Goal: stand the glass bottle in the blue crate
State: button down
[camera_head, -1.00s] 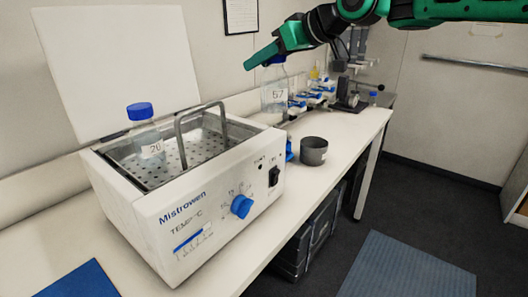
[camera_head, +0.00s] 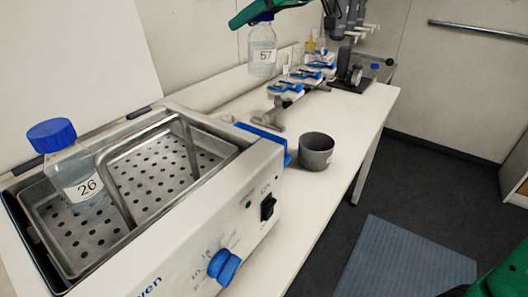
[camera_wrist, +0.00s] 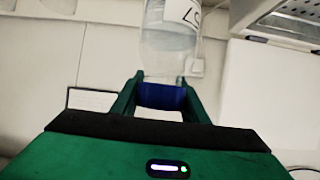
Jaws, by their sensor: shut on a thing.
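My gripper (camera_head: 262,17) is shut on the blue cap of a clear glass bottle (camera_head: 262,55) labelled 57. The bottle hangs upright below it and holds clear liquid. In the wrist view the bottle (camera_wrist: 172,40) shows with its cap (camera_wrist: 162,96) between the two fingers. A second clear bottle (camera_head: 82,180), with a blue cap and label 26, stands in the water bath (camera_head: 262,170). A blue object (camera_head: 264,132) shows partly behind the bath's far right side; I cannot tell whether it is the blue crate.
The bath has a perforated metal floor (camera_head: 165,175) and a raised metal handle. A grey cup (camera_head: 316,151) stands on the white bench (camera_head: 355,125). Several blue-and-white items (camera_head: 287,88) and a dark-based stand are farther back. A blue mat (camera_head: 405,265) lies on the floor.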

jog(key=shift+a, duration=0.15)
notch_tip(320, 180, down, 26)
jog(key=d+m+t+h, duration=0.1)
jog(key=shift+w+d+r+m, duration=0.2)
jog(key=shift+w+d+m, duration=0.1)
jog(key=shift+w, duration=0.15)
jog(key=shift+f, duration=0.1)
jog(key=c, duration=1)
grip_release()
jog(key=shift+c, duration=0.2)
